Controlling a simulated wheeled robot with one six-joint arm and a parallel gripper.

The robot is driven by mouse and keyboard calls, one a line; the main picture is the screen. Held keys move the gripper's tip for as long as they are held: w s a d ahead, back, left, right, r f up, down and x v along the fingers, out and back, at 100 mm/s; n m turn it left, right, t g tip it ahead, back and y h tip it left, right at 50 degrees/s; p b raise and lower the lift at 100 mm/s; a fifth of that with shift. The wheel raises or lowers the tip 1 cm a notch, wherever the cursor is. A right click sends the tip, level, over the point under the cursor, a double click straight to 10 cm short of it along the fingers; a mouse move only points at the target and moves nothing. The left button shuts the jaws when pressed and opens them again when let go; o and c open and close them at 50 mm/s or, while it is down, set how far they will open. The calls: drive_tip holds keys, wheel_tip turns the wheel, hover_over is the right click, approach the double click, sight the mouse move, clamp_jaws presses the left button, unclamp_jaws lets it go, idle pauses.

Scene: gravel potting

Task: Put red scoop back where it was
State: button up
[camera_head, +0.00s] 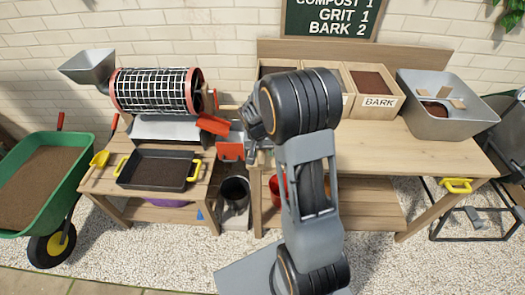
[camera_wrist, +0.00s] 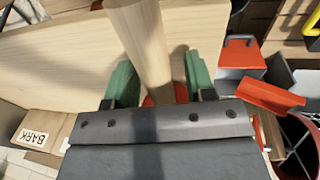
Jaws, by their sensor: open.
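A round, pale wooden handle (camera_wrist: 143,45) runs down between the green fingers of my gripper (camera_wrist: 160,82) in the wrist view. A bit of red (camera_wrist: 181,92) shows at its lower end. This looks like the red scoop, but most of it is hidden behind my gripper. The fingers are open, one on each side of the handle. In the head view my gripper (camera_head: 254,128) is at the left end of the right workbench (camera_head: 375,148), and my arm blocks the view of the scoop.
Red chute parts (camera_head: 213,124) of the drum sieve (camera_head: 155,91) are close to the left of my gripper. Wooden bins, one marked BARK (camera_head: 377,101), stand behind my arm. A grey tub (camera_head: 435,122) stands at the right. The bench top between is clear.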

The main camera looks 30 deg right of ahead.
wheel_tip(320, 180, up, 11)
drive_tip(key=a, duration=0.2)
drive_tip(key=s+a+r+n+t+y, duration=0.1)
drive_tip(key=s+a+r+n, duration=0.1)
drive_tip(key=s, duration=0.6)
drive_tip(key=s+a+r+n+t+y, duration=0.1)
drive_tip(key=s+a+r+n+t, duration=0.1)
drive_tip(key=s+a, duration=0.3)
drive_tip(key=s+n, duration=0.1)
drive_tip(key=s, duration=0.2)
drive_tip(key=shift+a+n+p, duration=0.35)
drive_tip(key=shift+n, duration=0.05)
drive_tip(key=w+p+v, duration=0.1)
drive_tip(key=p+v, duration=0.4)
drive_tip(key=v, duration=0.1)
drive_tip(key=shift+t, duration=0.4)
drive_tip(key=shift+w+f, duration=0.1)
drive_tip(key=shift+w, duration=0.05)
drive_tip(key=shift+c, duration=0.6)
